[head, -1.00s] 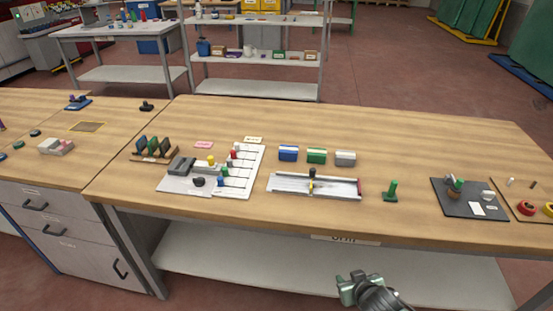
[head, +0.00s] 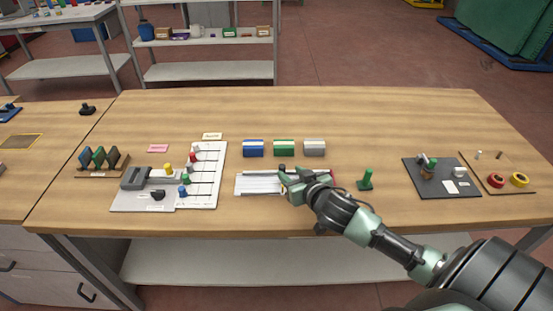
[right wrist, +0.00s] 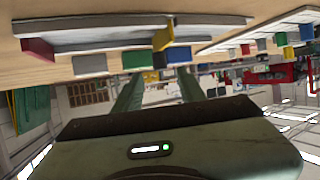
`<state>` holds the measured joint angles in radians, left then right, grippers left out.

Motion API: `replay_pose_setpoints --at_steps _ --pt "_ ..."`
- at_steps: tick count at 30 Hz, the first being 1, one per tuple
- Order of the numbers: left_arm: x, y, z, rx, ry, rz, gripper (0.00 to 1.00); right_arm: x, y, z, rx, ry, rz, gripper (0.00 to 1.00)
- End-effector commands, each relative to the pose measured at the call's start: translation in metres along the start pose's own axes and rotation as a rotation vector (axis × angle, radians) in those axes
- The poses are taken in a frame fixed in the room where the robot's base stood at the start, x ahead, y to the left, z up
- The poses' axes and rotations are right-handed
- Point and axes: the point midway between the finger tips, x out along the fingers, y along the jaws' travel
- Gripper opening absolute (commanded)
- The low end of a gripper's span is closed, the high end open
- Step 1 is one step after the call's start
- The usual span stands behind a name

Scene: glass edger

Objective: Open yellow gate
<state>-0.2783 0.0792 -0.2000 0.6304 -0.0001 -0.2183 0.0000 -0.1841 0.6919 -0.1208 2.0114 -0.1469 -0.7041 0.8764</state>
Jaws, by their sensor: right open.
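A long silver-white tray (head: 258,184) lies flat on the wooden table. A small yellow upright piece with a dark top stands across its middle, likely the yellow gate (right wrist: 163,38). In the head view, my right gripper (head: 287,191) covers most of this piece and the tray's right half. In the right wrist view, which is upside down, my two right fingers (right wrist: 158,82) are apart with nothing between them. The yellow piece shows just beyond the fingertips; I cannot tell if they touch it. My left gripper is not in view.
Blue, green and grey boxes (head: 284,147) stand behind the tray. A green upright piece (head: 366,180) stands to its right, close to my wrist. A white board (head: 205,190) with coloured pegs lies to the left. A dark mat (head: 432,188) lies farther right.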

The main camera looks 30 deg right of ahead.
Motion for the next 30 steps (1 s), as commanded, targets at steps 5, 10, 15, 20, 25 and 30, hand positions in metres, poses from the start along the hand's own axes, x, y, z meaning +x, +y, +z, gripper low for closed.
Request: replay_pose_setpoints --at_steps 5,10,15,20,25,30 --pt "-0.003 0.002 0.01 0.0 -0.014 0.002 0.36 0.021 0.001 -0.003 0.002 0.004 0.0 0.4" --pt "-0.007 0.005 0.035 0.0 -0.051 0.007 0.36 0.049 0.001 -0.002 0.001 0.002 0.001 0.4" --pt "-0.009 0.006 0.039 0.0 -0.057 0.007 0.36 0.069 0.0 -0.001 0.003 0.001 0.001 0.4" --pt "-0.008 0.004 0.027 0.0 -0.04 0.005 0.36 0.076 0.0 0.0 0.002 0.001 -0.001 0.4" --pt "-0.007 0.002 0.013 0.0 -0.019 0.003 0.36 0.076 0.0 0.0 0.001 0.001 -0.001 0.4" --pt "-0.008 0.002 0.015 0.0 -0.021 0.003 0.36 0.076 0.0 0.0 0.001 0.0 0.0 0.1"
